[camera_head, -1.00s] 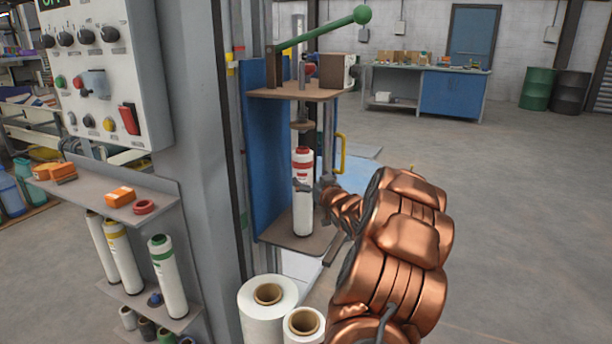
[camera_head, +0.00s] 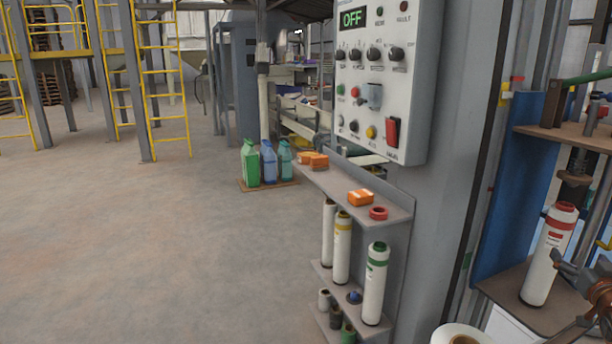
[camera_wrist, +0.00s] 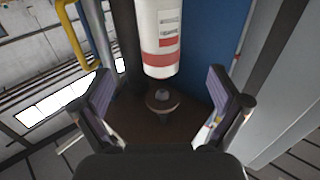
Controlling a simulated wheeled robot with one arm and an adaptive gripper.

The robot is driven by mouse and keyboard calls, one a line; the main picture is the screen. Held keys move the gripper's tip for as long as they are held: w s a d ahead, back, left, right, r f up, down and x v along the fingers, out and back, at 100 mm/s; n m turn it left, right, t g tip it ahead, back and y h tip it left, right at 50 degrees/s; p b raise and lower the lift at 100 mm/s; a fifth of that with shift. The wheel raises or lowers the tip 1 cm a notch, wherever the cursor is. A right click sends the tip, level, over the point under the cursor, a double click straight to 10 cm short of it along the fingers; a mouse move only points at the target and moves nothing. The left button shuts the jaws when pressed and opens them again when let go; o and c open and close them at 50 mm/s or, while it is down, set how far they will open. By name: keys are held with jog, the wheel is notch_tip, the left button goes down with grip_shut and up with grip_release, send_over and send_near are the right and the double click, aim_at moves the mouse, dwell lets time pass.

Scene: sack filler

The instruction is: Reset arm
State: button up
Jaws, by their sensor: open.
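A white cartridge with a red band (camera_head: 548,255) stands upright on the lower shelf (camera_head: 525,312) of the blue-backed press at the right. In the wrist view the cartridge (camera_wrist: 160,38) shows at the top middle, beyond the fingers. My gripper (camera_head: 572,268) is at the right edge of the head view, close beside the cartridge on its right. In the wrist view my gripper (camera_wrist: 160,85) has its two fingers spread wide, with nothing held between them. A round disc with a central knob (camera_wrist: 162,100) shows between the fingers. Whether a finger touches the cartridge cannot be told.
A grey post with a control panel (camera_head: 385,75) reading OFF stands left of the press. A white roll (camera_head: 460,335) is below. Open floor (camera_head: 150,250) lies left.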

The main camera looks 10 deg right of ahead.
jog(key=w+a+f+g+y, duration=0.1)
jog(key=w+a+f+g, duration=0.15)
jog(key=a, duration=0.35)
jog(key=w+a+f+g+y, duration=0.1)
jog(key=w+a+f+g, duration=0.15)
jog(key=a, duration=0.35)
jog(key=s+a+f+n+g+y, duration=0.1)
jog(key=s+a+f+g, duration=0.1)
jog(key=a, duration=0.5)
jog(key=s+a+f+n+g+y, duration=0.1)
jog(key=s+a+f+g, duration=0.15)
jog(key=a, duration=0.45)
jog(key=s+a+n+g+y, duration=0.15)
jog(key=s+a+g, duration=0.35)
jog(key=s+a, duration=0.85)
jog(key=s+a+n+g+y, duration=0.15)
jog(key=s+a+g, duration=0.35)
jog(key=s+a, duration=0.85)
jog(key=s+d+r+p, duration=0.1)
jog(key=r+p, duration=1)
jog(key=s+d+r+t+p, duration=0.1)
jog(key=s+r+p, duration=0.1)
jog(key=r+p, duration=1)
jog(key=shift+d+r+p, duration=0.2)
jog(key=shift+r+p, duration=0.1)
jog(key=shift+s, duration=0.1)
